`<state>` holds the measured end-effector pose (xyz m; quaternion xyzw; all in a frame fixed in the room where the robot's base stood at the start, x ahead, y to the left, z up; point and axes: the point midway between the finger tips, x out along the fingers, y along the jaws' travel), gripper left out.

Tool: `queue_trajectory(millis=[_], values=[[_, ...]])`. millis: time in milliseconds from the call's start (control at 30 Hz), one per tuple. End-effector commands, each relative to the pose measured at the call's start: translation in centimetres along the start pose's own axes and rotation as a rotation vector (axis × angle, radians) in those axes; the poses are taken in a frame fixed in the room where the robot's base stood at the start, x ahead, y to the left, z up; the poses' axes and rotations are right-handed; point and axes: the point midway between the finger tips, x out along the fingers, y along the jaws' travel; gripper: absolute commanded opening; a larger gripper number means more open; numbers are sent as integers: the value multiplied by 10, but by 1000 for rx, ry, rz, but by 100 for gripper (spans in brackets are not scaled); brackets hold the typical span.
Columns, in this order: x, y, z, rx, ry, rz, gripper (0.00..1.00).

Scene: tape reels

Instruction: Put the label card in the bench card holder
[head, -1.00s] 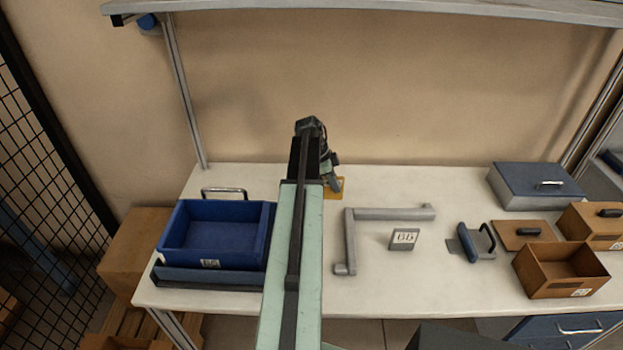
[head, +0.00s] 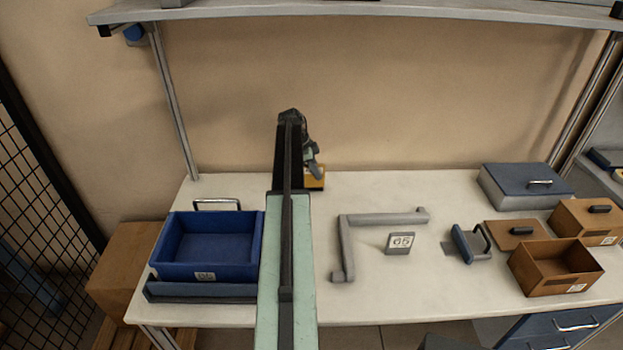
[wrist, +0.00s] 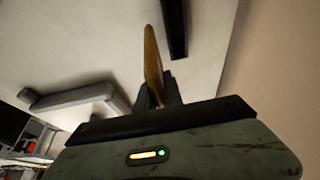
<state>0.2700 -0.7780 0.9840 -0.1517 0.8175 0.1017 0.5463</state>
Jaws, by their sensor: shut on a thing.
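My gripper (wrist: 158,95) is shut on a thin yellow-brown card (wrist: 152,62), seen nearly edge-on in the wrist view. I take it for the label card. It also shows as a small yellow patch (head: 315,180) at the end of my arm in the head view, over the back of the bench. A dark narrow bar (wrist: 174,28) lies just beyond the card in the wrist view, apart from it in the picture. It may be the bench card holder, but I cannot tell. My arm hides this area in the head view.
A blue bin (head: 205,265) stands on the left of the bench (head: 360,300). A grey L-shaped rail (head: 345,250) and a small grey stand marked "65" (head: 400,242) are right of my arm. Brown boxes (head: 556,268) and a blue-grey case (head: 525,187) stand farther right.

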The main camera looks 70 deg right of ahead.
Motion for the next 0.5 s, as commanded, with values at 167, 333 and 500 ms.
queue_trajectory(millis=[167, 333, 500], values=[[0, -28, 8, 1, 0, 0, 0], [0, -32, 9, 1, 0, 0, 0], [0, -44, 13, 0, 0, -1, 0]])
